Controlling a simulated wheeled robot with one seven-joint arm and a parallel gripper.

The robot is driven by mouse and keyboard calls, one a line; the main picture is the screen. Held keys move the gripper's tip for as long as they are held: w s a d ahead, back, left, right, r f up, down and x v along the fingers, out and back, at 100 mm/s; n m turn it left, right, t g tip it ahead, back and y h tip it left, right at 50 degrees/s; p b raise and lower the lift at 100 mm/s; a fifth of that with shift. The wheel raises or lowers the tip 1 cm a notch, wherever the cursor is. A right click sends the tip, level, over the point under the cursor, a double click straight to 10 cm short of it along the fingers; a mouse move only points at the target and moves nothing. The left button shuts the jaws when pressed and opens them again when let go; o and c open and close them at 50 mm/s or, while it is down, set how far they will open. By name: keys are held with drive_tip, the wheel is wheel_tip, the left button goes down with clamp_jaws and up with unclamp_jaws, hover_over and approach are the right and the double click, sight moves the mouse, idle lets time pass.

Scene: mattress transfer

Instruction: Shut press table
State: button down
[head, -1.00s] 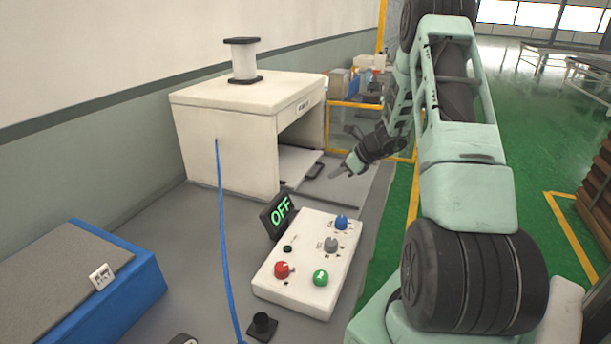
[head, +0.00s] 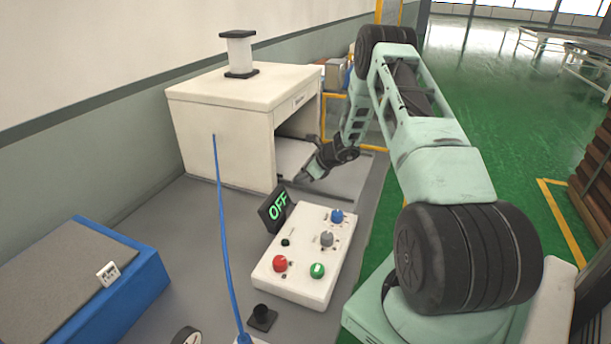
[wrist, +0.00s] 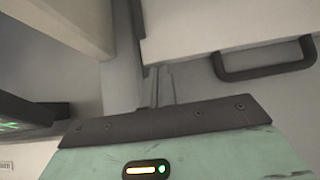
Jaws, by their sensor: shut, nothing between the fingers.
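The white press (head: 225,125) stands against the wall in the head view, its opening facing right. Its pale press table (head: 292,152) sticks a little out of the opening. My gripper (head: 305,178) is shut and empty, low beside the table's near outer corner. In the wrist view its closed fingers (wrist: 158,88) point toward the gap between the press wall (wrist: 75,25) and the table (wrist: 225,20). The table's dark handle (wrist: 265,68) is to the right of the fingers, apart from them. I cannot tell whether the fingertips touch the table.
A control box (head: 305,265) with red, green, grey and blue knobs stands in front of the press. Its display (head: 275,208) reads OFF, close to my gripper. A blue block with a grey top (head: 90,280) lies at left.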

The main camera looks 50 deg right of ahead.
drive_tip(key=w+a, duration=0.1)
drive_tip(key=w, duration=0.2)
drive_tip(key=w+a+b, duration=0.1)
drive_tip(key=w, duration=0.1)
drive_tip(key=w+a+b, duration=0.1)
drive_tip(key=w, duration=0.2)
drive_tip(key=shift+w+a, duration=0.3)
drive_tip(key=shift+w+a+r, duration=0.1)
drive_tip(key=shift+w+a, duration=0.05)
drive_tip(key=shift+w, duration=0.2)
drive_tip(key=shift+a, duration=0.1)
